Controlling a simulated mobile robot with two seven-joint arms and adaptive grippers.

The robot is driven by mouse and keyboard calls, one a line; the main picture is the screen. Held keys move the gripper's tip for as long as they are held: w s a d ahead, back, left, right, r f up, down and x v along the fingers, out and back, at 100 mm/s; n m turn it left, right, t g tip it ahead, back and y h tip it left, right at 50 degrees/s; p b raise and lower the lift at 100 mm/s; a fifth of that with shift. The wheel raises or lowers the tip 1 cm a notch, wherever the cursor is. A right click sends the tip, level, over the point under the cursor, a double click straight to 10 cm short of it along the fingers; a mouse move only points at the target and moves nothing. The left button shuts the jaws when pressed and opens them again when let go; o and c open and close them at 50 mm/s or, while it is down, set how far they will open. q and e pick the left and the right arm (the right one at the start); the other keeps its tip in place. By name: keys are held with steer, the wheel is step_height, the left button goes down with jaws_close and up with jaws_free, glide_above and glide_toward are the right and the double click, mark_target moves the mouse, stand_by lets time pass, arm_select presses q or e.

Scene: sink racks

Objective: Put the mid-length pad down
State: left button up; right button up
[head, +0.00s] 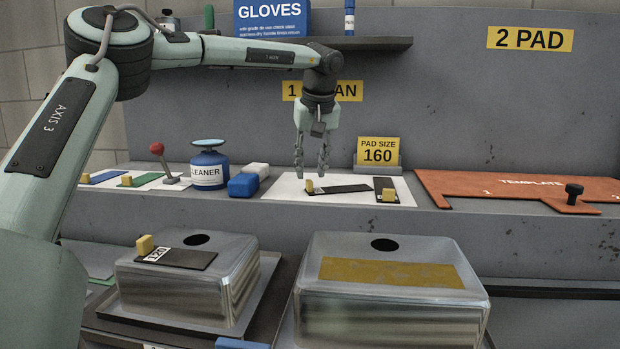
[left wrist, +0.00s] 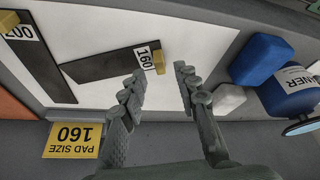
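The black pad labelled 160 (head: 345,188) lies flat on the white mat (head: 280,190), with a yellow grip block at its left end. It also shows in the left wrist view (left wrist: 100,63). A second black pad, labelled 200 in the left wrist view (left wrist: 38,62), lies beside it on the mat. A third black pad (head: 185,259) with a yellow block lies on top of the left steel sink. My left gripper (head: 312,172) is open and empty, just above the 160 pad's yellow block (left wrist: 158,62); the block shows between and beyond the fingertips. My right gripper is out of view.
A "PAD SIZE 160" sign (head: 379,152) stands behind the mat. Blue-and-white sponges (head: 245,184) and a blue cleaner can (head: 209,168) stand left of it. An orange template (head: 500,186) lies to the right. The right steel sink (head: 390,305) has a yellowish patch (head: 390,272) on top.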

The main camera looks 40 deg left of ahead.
arm_select(q)
steer(key=v, duration=0.8)
steer(key=shift+r, duration=0.3)
steer(key=shift+d, duration=0.1)
